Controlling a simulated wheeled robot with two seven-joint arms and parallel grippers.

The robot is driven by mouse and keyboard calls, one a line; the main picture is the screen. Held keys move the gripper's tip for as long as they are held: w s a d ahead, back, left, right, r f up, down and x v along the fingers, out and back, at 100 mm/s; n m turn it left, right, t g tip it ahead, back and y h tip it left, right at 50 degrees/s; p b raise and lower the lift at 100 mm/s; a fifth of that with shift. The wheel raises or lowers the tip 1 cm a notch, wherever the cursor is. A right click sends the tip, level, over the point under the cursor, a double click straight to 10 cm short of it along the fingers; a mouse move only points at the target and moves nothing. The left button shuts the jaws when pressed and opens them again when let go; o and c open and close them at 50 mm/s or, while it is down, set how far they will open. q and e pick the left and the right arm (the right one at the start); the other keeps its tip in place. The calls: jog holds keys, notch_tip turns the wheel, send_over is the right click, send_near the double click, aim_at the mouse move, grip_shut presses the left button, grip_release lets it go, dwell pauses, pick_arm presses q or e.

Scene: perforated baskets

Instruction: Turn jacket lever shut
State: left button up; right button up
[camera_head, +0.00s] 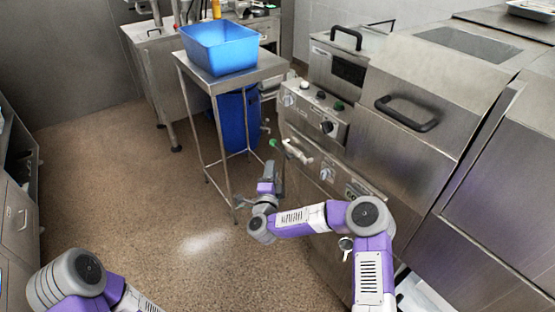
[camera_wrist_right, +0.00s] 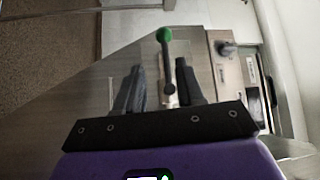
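The lever with a green ball knob (camera_head: 273,143) sticks out from the front of the steel appliance in the head view. In the right wrist view the lever (camera_wrist_right: 165,40) shows its green ball and dark rod. My right gripper (camera_head: 270,168) is just below the knob in the head view. In the right wrist view my right gripper (camera_wrist_right: 160,78) has its fingers apart. The rod appears between them, closer to the right finger; contact cannot be told. My left arm shows at the lower left of the head view, its gripper outside the picture.
The steel appliance (camera_head: 395,95) with knobs and a black lid handle (camera_head: 406,114) fills the right side. A steel table (camera_head: 262,68) holds a blue basket (camera_head: 220,50). A blue bin (camera_head: 237,122) stands under it. The brown floor (camera_head: 120,170) at left is clear.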

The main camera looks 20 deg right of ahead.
aim_at(281, 149)
jog(key=w+d+r+m+b, duration=0.1)
jog(key=w+d, duration=0.3)
jog(key=w, duration=0.3)
jog(key=shift+r+h+b, duration=0.4)
grip_shut()
